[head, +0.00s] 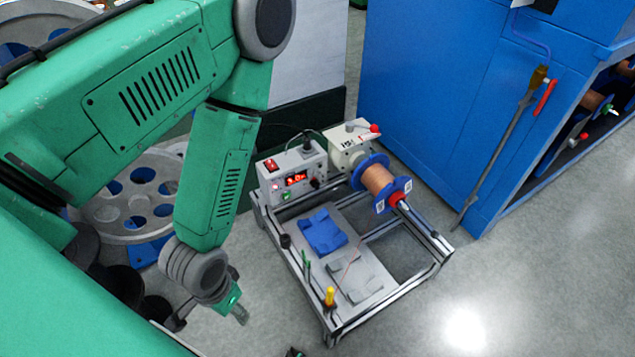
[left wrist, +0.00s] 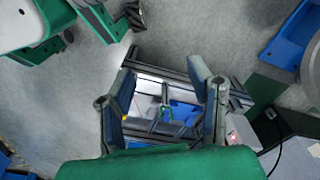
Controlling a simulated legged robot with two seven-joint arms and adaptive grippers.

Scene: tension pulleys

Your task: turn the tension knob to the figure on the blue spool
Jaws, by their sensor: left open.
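The blue spool (head: 379,181), wound with copper-coloured wire, sits on a shaft at the right of a metal frame. White labels (head: 380,206) on its flange carry marks too small to read. My left gripper (head: 209,314) is open and empty, left of the frame and apart from the box. In the left wrist view its fingers (left wrist: 165,72) stand wide apart.
A yellow-topped post (head: 329,297) stands at the front. A cream unit (head: 352,143) with a red-tipped lever is behind the spool. A blue cabinet (head: 440,110) stands right; floor at front right is clear.

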